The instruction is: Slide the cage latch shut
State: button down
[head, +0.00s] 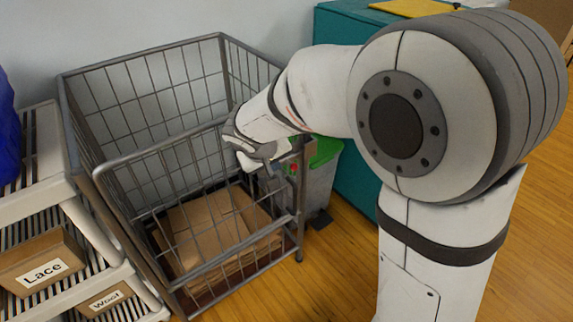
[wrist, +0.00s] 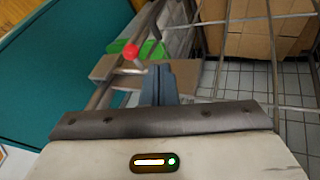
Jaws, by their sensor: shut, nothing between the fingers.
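The wire cage (head: 150,153) stands at the left in the head view, with flat cardboard (head: 215,225) on its floor. The knob also shows small at the cage's right post in the head view (head: 293,168). My gripper (head: 268,168) is at this right front corner. Its fingers (wrist: 160,75) are shut and empty, just right of the knob, in front of the plate. I cannot tell whether they touch the latch. The bolt's end is unclear.
A grey bin with a green lid (head: 326,152) stands right behind the latch corner, beside a teal cabinet (head: 358,190). A white slatted rack (head: 48,160) with boxes marked Lace (head: 42,268) and Wool (head: 105,299) stands left. Wooden floor (head: 335,275) is free in front right.

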jog(key=p+v, duration=0.3)
jog(key=v, duration=0.7)
jog(key=shift+a, duration=0.3)
jog(key=shift+s, duration=0.1)
jog(key=s+d+r+m+g+y+p, duration=0.1)
jog(key=s+d+r+m+p, duration=0.1)
jog(key=s+d+r+p, duration=0.5)
jog(key=s+d+r+m+g+y+p, duration=0.1)
jog(key=s+d+r+m+g+p, duration=0.1)
jog(key=s+d+r+p, duration=0.6)
jog(key=d+r+p, duration=0.6)
jog(key=r+p, duration=0.1)
jog(key=p, duration=0.2)
jog(key=shift+s+r+m, duration=0.2)
jog(key=shift+r+m, duration=0.1)
jog(key=shift+r, duration=0.1)
